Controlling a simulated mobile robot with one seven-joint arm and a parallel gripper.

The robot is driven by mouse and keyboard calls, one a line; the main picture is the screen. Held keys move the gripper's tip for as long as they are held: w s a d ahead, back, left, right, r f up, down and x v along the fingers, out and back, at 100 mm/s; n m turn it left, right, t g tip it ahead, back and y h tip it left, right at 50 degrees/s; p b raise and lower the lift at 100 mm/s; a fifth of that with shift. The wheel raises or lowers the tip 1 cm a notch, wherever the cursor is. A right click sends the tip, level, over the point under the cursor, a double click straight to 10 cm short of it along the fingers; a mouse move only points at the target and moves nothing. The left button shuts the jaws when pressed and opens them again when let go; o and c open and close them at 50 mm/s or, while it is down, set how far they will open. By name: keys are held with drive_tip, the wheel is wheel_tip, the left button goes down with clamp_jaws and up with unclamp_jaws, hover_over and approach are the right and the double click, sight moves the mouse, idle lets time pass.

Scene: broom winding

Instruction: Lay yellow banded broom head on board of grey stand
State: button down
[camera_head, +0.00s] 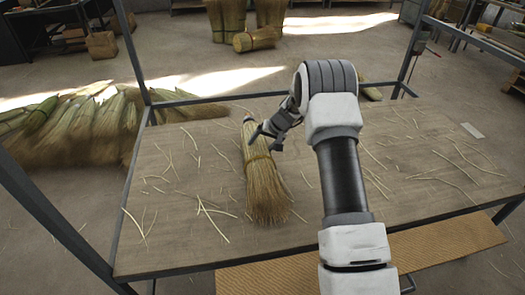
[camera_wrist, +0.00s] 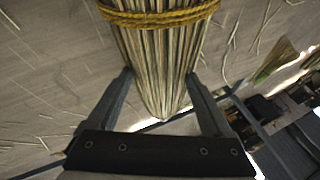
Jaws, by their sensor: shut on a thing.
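The yellow banded broom head (camera_head: 266,190) is a bundle of tan straw, narrow at the far end and flared toward me. It is over the left middle of the wooden board (camera_head: 165,245) of the grey stand (camera_head: 131,52). My gripper (camera_head: 266,139) is shut on its narrow end. In the wrist view, the broom head (camera_wrist: 160,55) runs between the two fingers of my gripper (camera_wrist: 160,76), and its yellow band (camera_wrist: 160,16) crosses just beyond the fingertips. I cannot tell whether the whole straw length touches the board.
Loose straws lie scattered over the board. A heap of brooms (camera_head: 75,125) lies on the floor at the left. More bundles (camera_head: 228,18) stand behind. A ribbed tan plank (camera_head: 445,240) runs along the front edge. Grey posts rise at the board's corners.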

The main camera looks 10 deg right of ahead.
sight(264, 149)
drive_tip(key=shift+f, duration=1.4)
drive_tip(key=shift+f+b, duration=0.35)
drive_tip(key=shift+b, duration=0.3)
unclamp_jaws()
